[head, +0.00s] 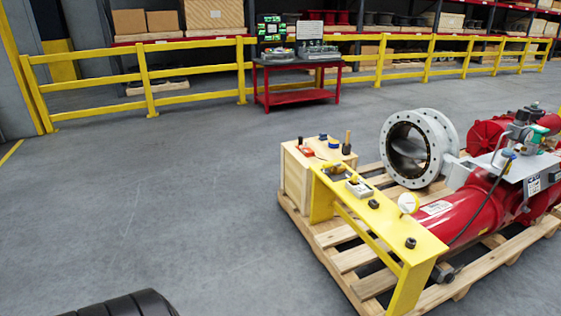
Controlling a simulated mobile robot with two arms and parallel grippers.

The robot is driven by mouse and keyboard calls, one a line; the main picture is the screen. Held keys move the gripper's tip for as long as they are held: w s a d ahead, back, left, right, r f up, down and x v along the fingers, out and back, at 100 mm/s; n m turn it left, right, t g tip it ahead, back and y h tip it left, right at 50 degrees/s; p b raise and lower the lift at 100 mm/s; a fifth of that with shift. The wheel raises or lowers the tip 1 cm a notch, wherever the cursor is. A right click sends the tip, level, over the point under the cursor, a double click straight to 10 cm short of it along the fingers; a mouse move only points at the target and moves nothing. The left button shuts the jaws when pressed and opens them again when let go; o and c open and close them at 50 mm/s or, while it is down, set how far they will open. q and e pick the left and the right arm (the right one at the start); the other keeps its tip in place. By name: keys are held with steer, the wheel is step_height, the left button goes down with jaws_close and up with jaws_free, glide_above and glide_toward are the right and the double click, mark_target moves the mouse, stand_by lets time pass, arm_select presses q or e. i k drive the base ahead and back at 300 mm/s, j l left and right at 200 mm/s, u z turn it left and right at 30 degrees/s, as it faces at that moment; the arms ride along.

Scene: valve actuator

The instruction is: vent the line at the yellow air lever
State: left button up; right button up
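A yellow stand (425,247) with a long flat top is on a wooden pallet (337,236). Small fittings sit along its top, including a round white-faced gauge (408,203) and grey blocks near the far end. A small yellow piece shows on a grey block (336,171) there. It is too small to tell whether it is the air lever or which way it is turned. Neither of my grippers is in view.
A red valve actuator (468,211) and a grey flanged valve body (440,140) lie on the pallet behind the stand. A wooden crate (294,178) with small tools adjoins the stand. A red cart (297,97) stands before a yellow railing (195,72).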

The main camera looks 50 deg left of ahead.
mark_target(327, 165)
steer(key=u, duration=1.25)
steer(key=i+j+z, duration=0.3)
steer(key=i+j, duration=0.9)
